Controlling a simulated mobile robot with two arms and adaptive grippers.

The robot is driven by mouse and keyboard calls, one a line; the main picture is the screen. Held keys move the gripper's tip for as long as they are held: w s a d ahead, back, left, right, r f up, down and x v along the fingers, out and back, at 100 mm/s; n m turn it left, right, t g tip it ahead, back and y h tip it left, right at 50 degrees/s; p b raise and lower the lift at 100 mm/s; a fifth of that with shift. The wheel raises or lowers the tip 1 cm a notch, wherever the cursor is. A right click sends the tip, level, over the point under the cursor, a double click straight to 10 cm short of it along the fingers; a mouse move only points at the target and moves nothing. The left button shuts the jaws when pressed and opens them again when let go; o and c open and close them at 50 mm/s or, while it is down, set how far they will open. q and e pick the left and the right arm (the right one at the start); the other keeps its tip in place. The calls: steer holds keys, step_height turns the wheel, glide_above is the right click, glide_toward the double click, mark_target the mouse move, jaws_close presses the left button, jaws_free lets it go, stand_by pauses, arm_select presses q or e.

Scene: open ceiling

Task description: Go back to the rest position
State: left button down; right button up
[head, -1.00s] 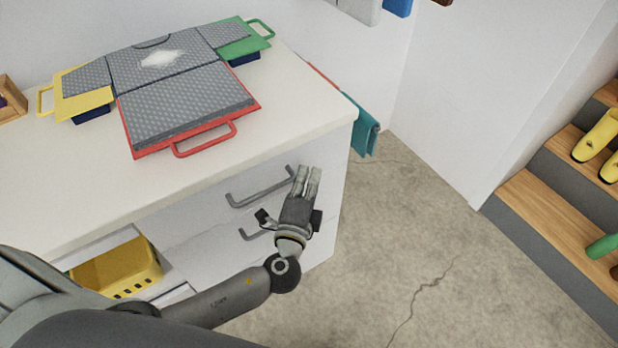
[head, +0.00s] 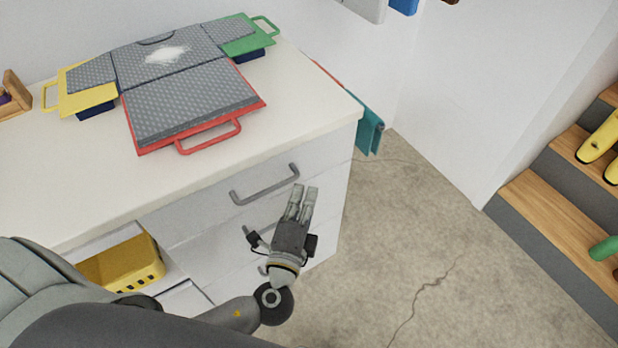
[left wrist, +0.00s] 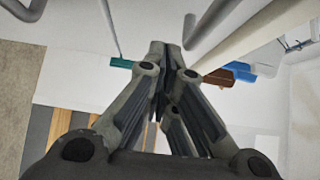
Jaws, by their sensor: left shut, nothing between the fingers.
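My left gripper (head: 301,204) is in front of the white cabinet's drawers, below the countertop's front right corner. Its fingers point up and away in the head view. In the left wrist view its fingers (left wrist: 160,75) come together with nothing between them. It is shut and empty, and appears apart from the drawer handle (head: 264,185); the exact gap is hard to tell. My right gripper is not in view.
The white counter (head: 300,110) holds a grey board with red, yellow and green handled panels (head: 185,95). A yellow basket (head: 125,265) sits in an open compartment below. Wooden steps (head: 540,200) with yellow shoes stand right. Concrete floor (head: 400,230) between is clear.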

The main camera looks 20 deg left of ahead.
arm_select(q)
steer(key=s+d, duration=0.1)
steer(key=s, duration=0.5)
steer(key=s+a+f+n+g+p, duration=0.1)
steer(key=s+a+f+g, duration=0.15)
steer(key=f, duration=0.65)
steer(key=s+a+f+n+g+p, duration=0.1)
steer(key=a+f+g, duration=0.15)
steer(key=f, duration=0.75)
steer(key=s+a+f+n+g+p, duration=0.1)
steer(key=f+g, duration=0.3)
steer(key=f, duration=0.5)
steer(key=s+a+f+n+g+h+p, duration=0.1)
steer(key=s+f+n+g, duration=0.3)
steer(key=s+f, duration=0.4)
steer(key=s+a+f+n+g+h+p, duration=0.1)
steer(key=s+f+n, duration=0.6)
steer(key=s, duration=1)
step_height(320, 180, down, 2)
steer(key=g+p, duration=0.1)
steer(key=g, duration=0.1)
steer(key=shift+s+a+g, duration=0.2)
steer(key=shift+g, duration=0.2)
